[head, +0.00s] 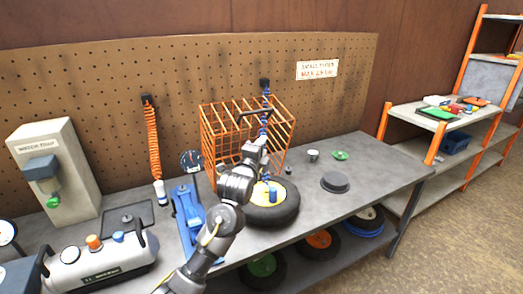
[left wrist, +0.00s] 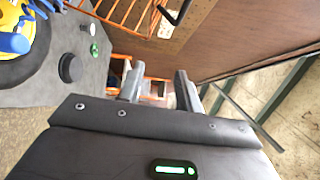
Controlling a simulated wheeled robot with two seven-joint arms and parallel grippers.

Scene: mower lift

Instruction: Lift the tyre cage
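The orange wire tyre cage (head: 215,145) stands on the grey workbench against the pegboard, with a black handle (head: 255,112) at its top. Part of the cage also shows at the top of the left wrist view (left wrist: 122,12). My left gripper (head: 260,146) is in front of the cage, below the handle, and hides some of its wires. In the left wrist view its two fingers (left wrist: 158,88) are apart with nothing between them. A black tyre with a yellow hub (head: 272,212) lies on the bench in front of the cage. My right gripper is out of view.
A blue tool (head: 187,222) and a grey compressor-like unit (head: 100,265) are on the left of the workbench (head: 385,170). A dark round disc (head: 335,182) and a small metal cup (head: 313,155) lie right of the cage. Orange-posted shelving (head: 433,150) stands far right.

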